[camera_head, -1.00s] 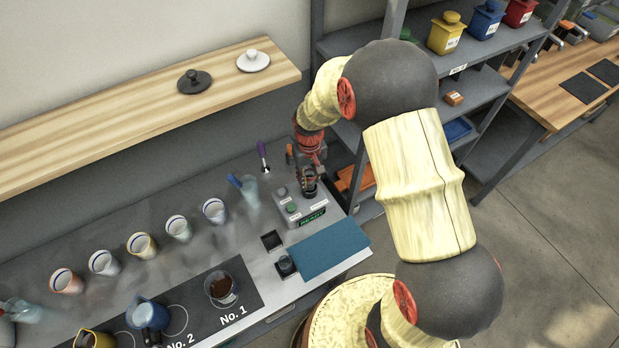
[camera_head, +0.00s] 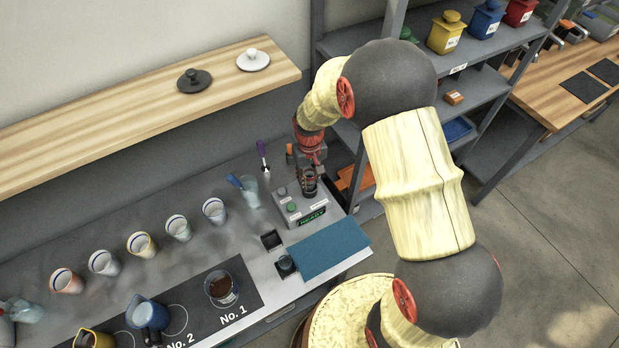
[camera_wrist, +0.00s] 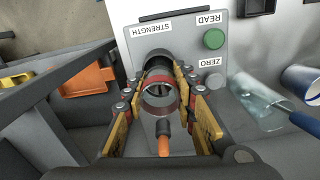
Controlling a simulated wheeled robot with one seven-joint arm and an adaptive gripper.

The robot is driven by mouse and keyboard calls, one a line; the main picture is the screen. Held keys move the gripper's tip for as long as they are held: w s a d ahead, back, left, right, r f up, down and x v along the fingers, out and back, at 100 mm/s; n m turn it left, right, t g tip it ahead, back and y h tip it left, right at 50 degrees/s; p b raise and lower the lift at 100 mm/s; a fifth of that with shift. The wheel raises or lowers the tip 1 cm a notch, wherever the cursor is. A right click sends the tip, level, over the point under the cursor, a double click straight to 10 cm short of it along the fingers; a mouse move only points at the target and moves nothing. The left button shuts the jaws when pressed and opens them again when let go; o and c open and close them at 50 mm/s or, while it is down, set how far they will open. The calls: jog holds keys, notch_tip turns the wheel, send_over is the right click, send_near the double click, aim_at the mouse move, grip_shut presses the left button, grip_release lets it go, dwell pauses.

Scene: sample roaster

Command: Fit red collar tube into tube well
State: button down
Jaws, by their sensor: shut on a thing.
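The red collar tube (camera_wrist: 160,100) is a clear glass tube with a red band. My gripper (camera_wrist: 160,108) is shut on it, with a yellow-padded finger on each side. In the wrist view the tube lines up with the dark round tube well (camera_wrist: 155,64) in the grey meter (camera_wrist: 222,62). I cannot tell how far, if at all, the tube's far end is inside the well. In the head view my gripper (camera_head: 310,178) is over the back right part of the meter (camera_head: 291,212), whose green display reads READY. The fingers partly hide the tube and well there.
A blue mat (camera_head: 328,248) lies in front, beside a black knob-like item (camera_head: 286,265). Several cups line the counter to the left. A grey shelf unit (camera_head: 468,105) rises on the right.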

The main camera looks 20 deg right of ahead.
jog(key=shift+f+b, duration=0.55)
jog(key=shift+f, duration=0.45)
jog(key=c, duration=1.3)
grip_release()
jog(key=shift+c, duration=0.2)
notch_tip(320, 180, up, 12)
jog(key=s+r+t+b, duration=0.2)
jog(key=s+r+b, duration=0.1)
jog(key=s+r, duration=0.5)
jog(key=s+r+t+b, duration=0.3)
jog(key=s+r, duration=0.5)
jog(key=s, duration=0.7)
jog(key=shift+s+r+m+t, duration=0.25)
jog(key=shift+r+m+t, duration=0.05)
jog(key=shift+r+m, duration=0.1)
